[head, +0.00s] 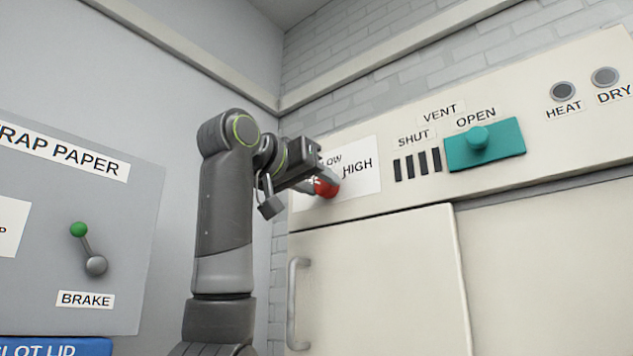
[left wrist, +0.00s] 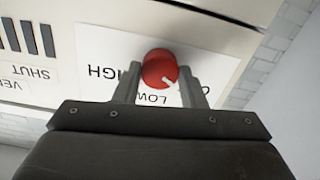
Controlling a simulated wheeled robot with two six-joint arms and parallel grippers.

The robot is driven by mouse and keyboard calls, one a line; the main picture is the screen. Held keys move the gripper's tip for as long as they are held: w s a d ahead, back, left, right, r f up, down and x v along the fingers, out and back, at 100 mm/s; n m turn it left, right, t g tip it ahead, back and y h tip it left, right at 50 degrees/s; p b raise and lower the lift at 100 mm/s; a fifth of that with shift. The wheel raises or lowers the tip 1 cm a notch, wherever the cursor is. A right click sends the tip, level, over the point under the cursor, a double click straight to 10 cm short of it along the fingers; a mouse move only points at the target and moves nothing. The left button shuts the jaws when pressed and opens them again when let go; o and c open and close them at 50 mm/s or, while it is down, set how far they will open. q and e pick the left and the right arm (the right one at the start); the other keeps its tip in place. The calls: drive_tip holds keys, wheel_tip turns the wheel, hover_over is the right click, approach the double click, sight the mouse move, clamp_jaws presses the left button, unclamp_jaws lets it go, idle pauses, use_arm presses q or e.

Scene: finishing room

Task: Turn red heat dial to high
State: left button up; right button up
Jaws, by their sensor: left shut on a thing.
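The red heat dial (head: 327,188) sits on a white label plate on the cream panel, with HIGH printed to its right in the head view. My left gripper (head: 318,180) reaches it from the left and hides part of it and of the plate. In the left wrist view, which is upside down, the two fingers (left wrist: 160,78) are shut on the dial (left wrist: 157,66), one on each side. The dial's white mark points to the lower right there, between LOW and a partly hidden label starting with O, away from HIGH. My right gripper is not in view.
A teal vent slider (head: 485,148) and dark vent slots (head: 417,164) are right of the dial. HEAT (head: 563,91) and DRY (head: 605,77) lamps look dark or grey. A cabinet door (head: 390,280) with a handle (head: 297,300) is below. A grey brake panel (head: 130,240) stands left.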

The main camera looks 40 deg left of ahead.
use_arm(q)
drive_tip(key=shift+m, duration=0.4)
drive_tip(key=m, duration=0.3)
drive_tip(key=m+p, duration=0.1)
drive_tip(key=m, duration=0.2)
drive_tip(key=shift+m, duration=0.3)
drive_tip(key=m+p, duration=0.2)
drive_tip(key=m, duration=0.4)
drive_tip(key=shift+a+r, duration=0.1)
drive_tip(key=m+p, duration=0.3)
drive_tip(key=m, duration=0.3)
drive_tip(key=shift+h, duration=0.3)
drive_tip(key=m+p, duration=0.3)
drive_tip(key=m, duration=0.1)
drive_tip(key=shift+m, duration=0.4)
drive_tip(key=o, duration=1)
